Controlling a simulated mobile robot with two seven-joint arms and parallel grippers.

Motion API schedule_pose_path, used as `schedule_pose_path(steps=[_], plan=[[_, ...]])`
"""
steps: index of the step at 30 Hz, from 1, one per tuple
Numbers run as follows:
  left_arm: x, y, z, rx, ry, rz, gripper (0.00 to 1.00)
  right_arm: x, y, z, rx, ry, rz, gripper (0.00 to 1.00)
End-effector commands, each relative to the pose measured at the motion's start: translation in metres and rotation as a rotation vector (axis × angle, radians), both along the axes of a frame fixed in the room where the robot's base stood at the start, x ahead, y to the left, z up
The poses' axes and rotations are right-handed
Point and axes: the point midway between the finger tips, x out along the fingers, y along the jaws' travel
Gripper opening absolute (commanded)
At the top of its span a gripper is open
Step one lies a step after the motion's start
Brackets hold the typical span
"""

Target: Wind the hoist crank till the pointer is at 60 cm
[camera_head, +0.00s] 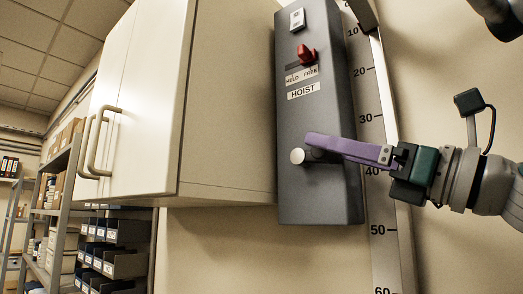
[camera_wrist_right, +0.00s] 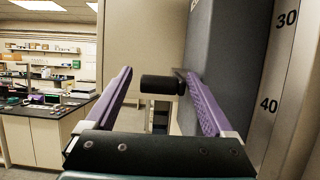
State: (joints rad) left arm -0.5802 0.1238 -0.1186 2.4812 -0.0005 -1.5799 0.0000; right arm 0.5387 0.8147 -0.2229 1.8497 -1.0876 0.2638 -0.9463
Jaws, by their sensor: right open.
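The grey hoist box (camera_head: 318,205) hangs on the wall with a "HOIST" label and a red lever (camera_head: 307,54) above a "HELD FREE" label. The crank handle shows as a pale round end (camera_head: 297,156) with a dark grip behind it. My right gripper (camera_head: 313,146) reaches in from the right with purple fingers at the handle. In the right wrist view the black grip (camera_wrist_right: 158,84) lies between the two open fingers (camera_wrist_right: 153,76), apart from the left one; contact with the right one is unclear. The scale (camera_head: 378,190) runs from 10 to 60. I cannot make out the pointer.
A white wall cabinet (camera_head: 228,100) with bar handles stands close left of the hoist box. Shelves with bins (camera_head: 112,250) are farther left. A workbench (camera_wrist_right: 40,132) shows behind in the right wrist view. The wall below the box is clear.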

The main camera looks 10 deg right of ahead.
Motion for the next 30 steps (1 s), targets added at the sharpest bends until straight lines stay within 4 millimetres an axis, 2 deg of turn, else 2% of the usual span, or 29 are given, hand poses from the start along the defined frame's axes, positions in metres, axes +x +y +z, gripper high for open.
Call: schedule_pose_path(steps=[1, 6, 12, 20, 30], plan=[[0.0, 0.0, 0.015, 0.0, -0.001, 0.0, 0.5, 0.007, 0.007, 0.013, 0.003, -0.001, 0.003, 0.88], [0.0, -0.001, 0.029, -0.002, -0.002, 0.002, 0.5, 0.028, 0.022, 0.02, 0.005, 0.0, 0.001, 0.88], [0.0, -0.002, 0.033, -0.007, -0.001, 0.003, 0.5, 0.038, 0.031, 0.021, 0.002, 0.001, 0.002, 0.88], [0.0, -0.002, 0.032, -0.008, -0.001, 0.004, 0.5, 0.039, 0.031, 0.02, 0.0, 0.001, 0.001, 0.88], [0.0, -0.002, 0.032, -0.008, 0.0, 0.003, 0.5, 0.038, 0.032, 0.02, 0.001, 0.0, 0.004, 0.49]])
